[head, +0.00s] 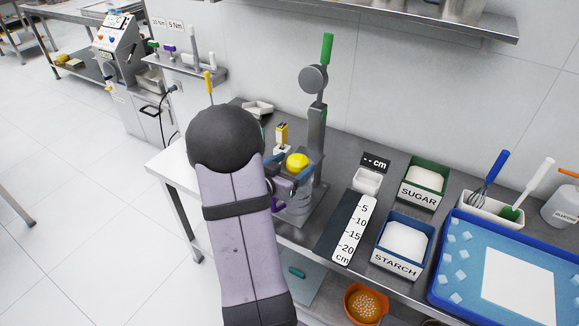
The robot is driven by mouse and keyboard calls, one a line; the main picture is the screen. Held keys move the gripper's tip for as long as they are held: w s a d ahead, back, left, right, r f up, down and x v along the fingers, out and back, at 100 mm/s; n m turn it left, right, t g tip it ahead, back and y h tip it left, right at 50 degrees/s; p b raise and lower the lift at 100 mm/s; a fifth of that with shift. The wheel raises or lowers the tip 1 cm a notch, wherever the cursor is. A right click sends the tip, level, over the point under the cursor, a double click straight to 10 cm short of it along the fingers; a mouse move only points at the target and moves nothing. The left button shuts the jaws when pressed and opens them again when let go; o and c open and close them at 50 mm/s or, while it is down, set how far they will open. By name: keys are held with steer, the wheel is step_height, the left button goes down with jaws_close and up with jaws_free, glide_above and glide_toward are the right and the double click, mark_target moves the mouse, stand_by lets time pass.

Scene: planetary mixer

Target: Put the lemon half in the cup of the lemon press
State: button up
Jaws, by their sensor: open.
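The lemon press stands on the table, with a grey column (317,135), a round grey head (313,79) and a raised green-topped lever (327,48). The yellow lemon half (297,162) shows dome side up in front of the column, over the lower part of the press. My gripper (296,171) is open, with its blue-grey fingers close around the lemon half. Whether they touch it I cannot tell. The cup is mostly hidden by my gripper and the lemon half, so I cannot tell if the lemon half is seated in it.
To the right are a small white tray (367,181), a ruler board (350,231), the sugar bin (422,185), the starch bin (402,245) and a blue tray (436,292). A wall shelf (440,16) hangs above.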

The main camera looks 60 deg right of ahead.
steer(key=shift+r, duration=0.25)
steer(key=shift+a, duration=0.3)
steer(key=v, duration=1.1)
steer(key=shift+a+b, duration=0.2)
steer(key=shift+b, duration=0.15)
steer(key=shift+r, duration=0.1)
